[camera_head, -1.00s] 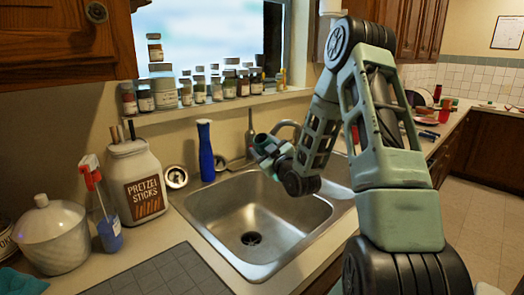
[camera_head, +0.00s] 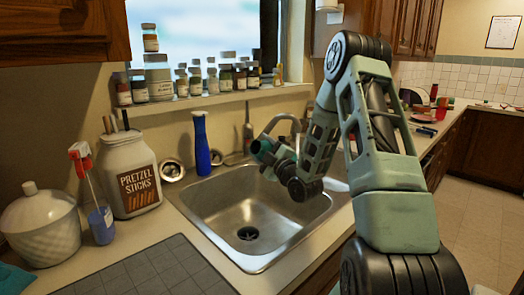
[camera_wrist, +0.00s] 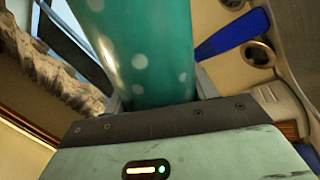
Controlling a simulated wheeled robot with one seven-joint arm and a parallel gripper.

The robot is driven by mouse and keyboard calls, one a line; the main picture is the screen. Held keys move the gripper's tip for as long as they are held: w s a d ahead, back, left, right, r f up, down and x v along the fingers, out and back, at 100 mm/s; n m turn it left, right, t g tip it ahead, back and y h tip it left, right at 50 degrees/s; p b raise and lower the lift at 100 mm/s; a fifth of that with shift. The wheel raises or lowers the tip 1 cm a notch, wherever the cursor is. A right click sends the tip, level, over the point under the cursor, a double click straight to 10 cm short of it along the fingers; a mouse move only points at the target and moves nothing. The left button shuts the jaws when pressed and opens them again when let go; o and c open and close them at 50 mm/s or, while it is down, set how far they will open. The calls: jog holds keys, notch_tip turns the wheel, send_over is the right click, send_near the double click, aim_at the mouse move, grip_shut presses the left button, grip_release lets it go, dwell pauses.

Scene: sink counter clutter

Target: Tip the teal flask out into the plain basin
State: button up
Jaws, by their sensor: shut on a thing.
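The teal flask (camera_wrist: 150,50) with pale dots fills the upper middle of the wrist view, between my gripper's fingers. My gripper (camera_wrist: 158,102) is shut on it. In the head view the flask (camera_head: 262,147) is small and partly hidden by my gripper, with a dark round end toward the left. It is held above the back of the steel sink basin (camera_head: 225,210). The flask's tilt is hard to tell exactly, and its contents do not show. The visible part of the basin holds only a dark drain.
A curved faucet (camera_head: 288,118) stands behind my gripper. A blue bottle (camera_head: 202,150) stands at the sink's back left. A pretzel sticks jar (camera_head: 128,170), a red-topped dispenser (camera_head: 98,205) and a white lidded pot (camera_head: 45,225) crowd the left counter. Small jars line the window sill.

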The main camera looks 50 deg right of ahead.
jog(key=shift+a+f+n+t+y+b, duration=0.15)
jog(key=shift+f+n+y+b, duration=0.3)
jog(key=shift+f+n+b, duration=1.25)
jog(key=shift+a+f+n+t+y+b, duration=0.15)
jog(key=shift+n+y+b, duration=0.35)
jog(key=shift+b, duration=2.55)
jog(key=shift+f+n+t+y+b, duration=0.1)
jog(key=shift+f+n+y+b, duration=0.25)
jog(key=shift+f+n+b, duration=1.4)
jog(key=shift+r+m+b, duration=0.55)
jog(key=shift+r+b, duration=0.25)
jog(key=shift+b, duration=0.05)
